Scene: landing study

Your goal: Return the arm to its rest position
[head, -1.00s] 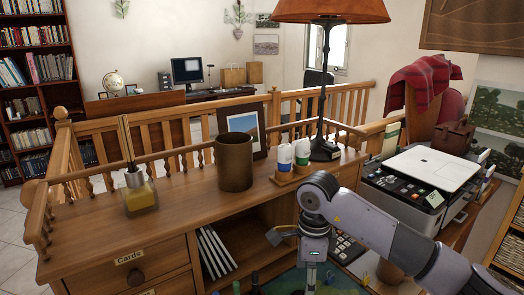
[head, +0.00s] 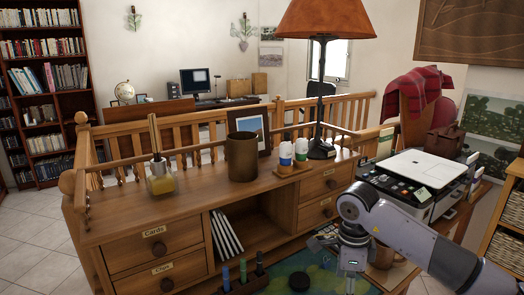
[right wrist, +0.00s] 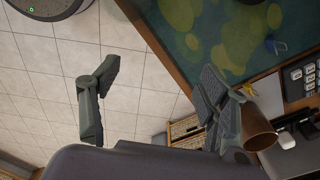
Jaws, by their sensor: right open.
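My right arm (head: 400,235), grey and white, comes in from the lower right of the head view, bent at a rounded joint. My right gripper (right wrist: 160,82) shows in the right wrist view with its two dark fingers spread wide and nothing between them. Tiled floor shows behind the gap, and the edge of the table with the patterned mat lies to its right. My left gripper is not in view.
A brown cup (right wrist: 258,134) shows close beside the right-hand finger; I cannot tell whether they touch. A green patterned mat (head: 318,265) lies below the desk hutch. A printer (head: 425,172) stands to the right, and a lamp (head: 322,105) stands at the back.

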